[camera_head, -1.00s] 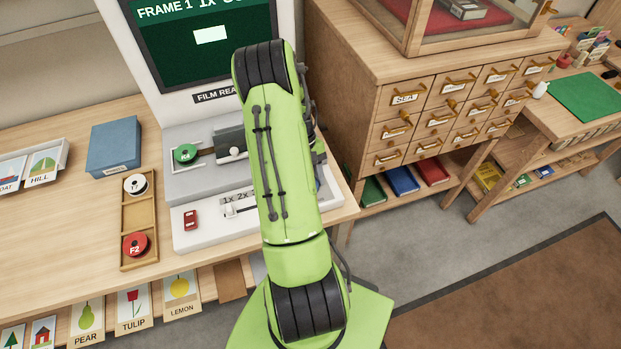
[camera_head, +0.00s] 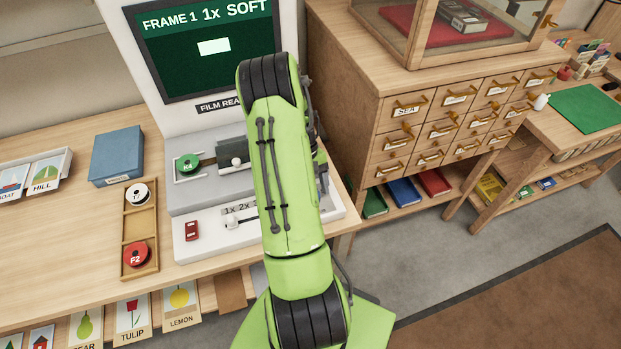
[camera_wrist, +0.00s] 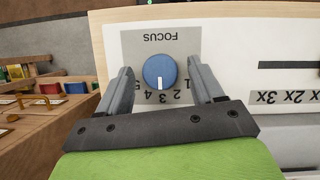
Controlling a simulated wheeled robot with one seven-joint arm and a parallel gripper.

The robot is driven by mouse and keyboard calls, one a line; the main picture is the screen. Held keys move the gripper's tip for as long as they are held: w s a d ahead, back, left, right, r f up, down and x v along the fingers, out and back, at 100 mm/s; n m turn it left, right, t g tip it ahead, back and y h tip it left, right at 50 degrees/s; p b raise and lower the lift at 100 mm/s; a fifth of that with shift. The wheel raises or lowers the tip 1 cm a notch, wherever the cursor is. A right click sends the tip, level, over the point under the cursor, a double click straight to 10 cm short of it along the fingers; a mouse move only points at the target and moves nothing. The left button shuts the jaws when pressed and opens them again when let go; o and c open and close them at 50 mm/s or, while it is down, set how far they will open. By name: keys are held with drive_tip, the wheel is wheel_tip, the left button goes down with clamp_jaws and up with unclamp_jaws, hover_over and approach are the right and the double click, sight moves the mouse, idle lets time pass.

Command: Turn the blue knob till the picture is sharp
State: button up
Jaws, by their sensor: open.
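The blue knob (camera_wrist: 160,71) shows in the wrist view on a grey plate marked FOCUS with numbers around it. Its white mark points toward my gripper, near the 3. My gripper (camera_wrist: 161,88) is open, with one finger on each side of the knob and a visible gap to each. In the head view my green arm hides the knob and the gripper. The film reader's screen (camera_head: 207,75) reads "FRAME 1 1x SOFT" above a small pale rectangle on green.
The reader base also carries a red switch (camera_head: 192,231), a slider (camera_head: 232,222) marked 1x 2x, and a green reel (camera_head: 188,163). A tray (camera_head: 140,230) with two reels stands to the left. A drawer cabinet (camera_head: 400,100) stands close on the right.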

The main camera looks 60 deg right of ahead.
drive_tip(key=p+v, duration=0.3)
drive_tip(key=v, duration=1.2)
drive_tip(key=shift+w+r, duration=0.2)
drive_tip(key=w+a+r+n+t+h, duration=0.2)
drive_tip(key=w+a+r, duration=0.1)
drive_tip(key=a+r, duration=0.55)
drive_tip(key=w+a+r+n+t+h, duration=0.15)
drive_tip(key=w+a+r, duration=0.3)
drive_tip(key=a, duration=0.65)
drive_tip(key=s+a+r+n+t, duration=0.1)
drive_tip(key=s+a+n+t, duration=0.1)
drive_tip(key=s+a, duration=0.3)
drive_tip(key=s+a+r+n+t, duration=0.1)
drive_tip(key=s+a, duration=0.4)
drive_tip(key=a, duration=0.6)
drive_tip(key=shift+s+n+t+y, duration=0.35)
drive_tip(key=shift+n+t, duration=0.2)
drive_tip(key=shift+t, duration=0.7)
drive_tip(key=shift+r, duration=0.1)
